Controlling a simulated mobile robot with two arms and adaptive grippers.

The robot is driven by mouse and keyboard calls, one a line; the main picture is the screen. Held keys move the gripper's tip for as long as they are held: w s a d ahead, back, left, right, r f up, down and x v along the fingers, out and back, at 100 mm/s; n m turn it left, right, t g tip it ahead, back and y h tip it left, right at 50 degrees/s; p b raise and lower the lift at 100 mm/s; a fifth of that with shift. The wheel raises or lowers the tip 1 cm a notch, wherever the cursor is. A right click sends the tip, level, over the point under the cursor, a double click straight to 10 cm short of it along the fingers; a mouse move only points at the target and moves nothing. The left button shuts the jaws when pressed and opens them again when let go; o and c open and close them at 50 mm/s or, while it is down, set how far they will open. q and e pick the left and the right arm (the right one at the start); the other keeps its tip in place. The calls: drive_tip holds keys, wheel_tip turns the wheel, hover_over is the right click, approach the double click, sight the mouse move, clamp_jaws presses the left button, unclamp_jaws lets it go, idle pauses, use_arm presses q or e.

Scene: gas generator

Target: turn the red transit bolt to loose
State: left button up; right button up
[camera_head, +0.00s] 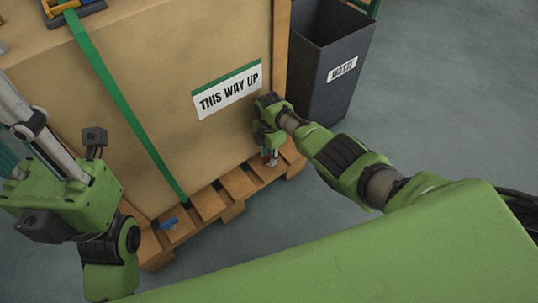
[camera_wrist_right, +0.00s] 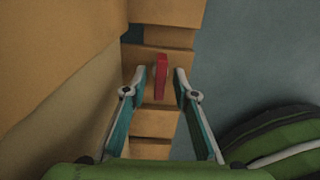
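The red transit bolt (camera_wrist_right: 161,77) shows in the right wrist view as a narrow upright red piece at the pallet by the crate's foot. My right gripper (camera_wrist_right: 161,74) is open, with one finger on each side of the bolt and a visible gap on both sides. In the head view the right gripper (camera_head: 267,158) points down at the crate's right lower corner, with a bit of red between its fingertips. My left gripper (camera_head: 28,125) is at the left edge of the head view, partly cut off, away from the bolt.
A large crate (camera_head: 180,90) marked THIS WAY UP stands on a wooden pallet (camera_head: 238,184). A green strap (camera_head: 120,100) runs down its side. A blue piece (camera_head: 169,223) is on the pallet's left part. A dark waste bin (camera_head: 330,75) stands behind my right arm. The floor at right is clear.

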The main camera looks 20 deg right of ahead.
sight(269, 156)
drive_tip(key=shift+r, duration=0.1)
wheel_tip(269, 156, up, 12)
idle(0.6)
idle(0.4)
